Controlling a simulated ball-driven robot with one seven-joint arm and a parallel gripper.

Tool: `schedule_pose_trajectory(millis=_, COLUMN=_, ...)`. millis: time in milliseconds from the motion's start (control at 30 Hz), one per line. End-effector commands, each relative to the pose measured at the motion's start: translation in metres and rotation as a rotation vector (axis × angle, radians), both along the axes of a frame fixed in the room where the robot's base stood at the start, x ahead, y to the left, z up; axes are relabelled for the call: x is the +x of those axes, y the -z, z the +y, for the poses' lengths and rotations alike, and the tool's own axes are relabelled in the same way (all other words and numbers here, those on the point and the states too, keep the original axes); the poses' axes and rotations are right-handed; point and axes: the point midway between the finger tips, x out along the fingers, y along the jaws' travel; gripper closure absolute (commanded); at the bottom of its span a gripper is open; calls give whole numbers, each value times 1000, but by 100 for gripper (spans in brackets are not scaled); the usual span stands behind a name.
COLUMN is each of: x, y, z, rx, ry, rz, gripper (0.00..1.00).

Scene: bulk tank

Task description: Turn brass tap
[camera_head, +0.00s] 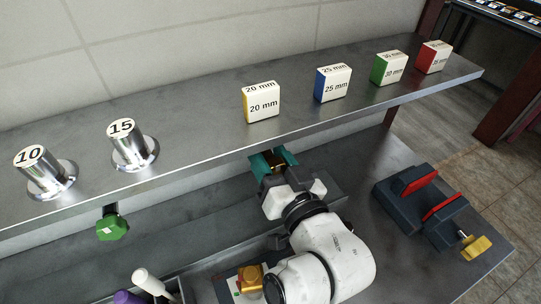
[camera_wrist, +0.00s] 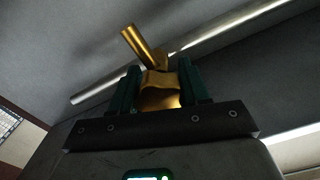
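The brass tap (camera_wrist: 160,92) shows in the wrist view between the two dark green fingers of my gripper (camera_wrist: 157,80). Its brass body fills the gap and seems to touch both fingers, so the gripper looks shut on it. A brass rod (camera_wrist: 140,44) rises up and to the left beyond the fingertips. In the head view my gripper (camera_head: 273,160), with teal fingers, reaches just under the front edge of the upper shelf. Only a small bit of brass shows between the fingers there; the shelf and fingers hide the rest.
The steel shelf (camera_head: 200,150) runs above my gripper and carries weights marked 10 (camera_head: 42,170) and 15 (camera_head: 130,143) and several marked blocks. A green knob (camera_head: 112,227) hangs under it at left. A dark vise (camera_head: 430,205) with red jaws stands on the lower bench at right.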

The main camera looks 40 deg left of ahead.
Motion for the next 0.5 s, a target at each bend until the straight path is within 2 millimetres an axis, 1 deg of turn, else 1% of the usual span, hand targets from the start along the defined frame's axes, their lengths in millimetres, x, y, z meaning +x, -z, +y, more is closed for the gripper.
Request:
schedule_pose_trajectory(millis=33, x=0, y=0, z=0, rx=1, ry=1, rz=0, gripper=66)
schedule_pose_trajectory(millis=267, x=1, y=-2, z=-1, rx=3, ry=2, rz=-2, gripper=88)
schedule_pose_trajectory(millis=400, x=1, y=-2, z=-1, rx=3, ry=3, rz=-7, gripper=88)
schedule_pose_trajectory(millis=500, x=1, y=0, z=-1, rx=-12, ry=5, rz=-49, gripper=88)
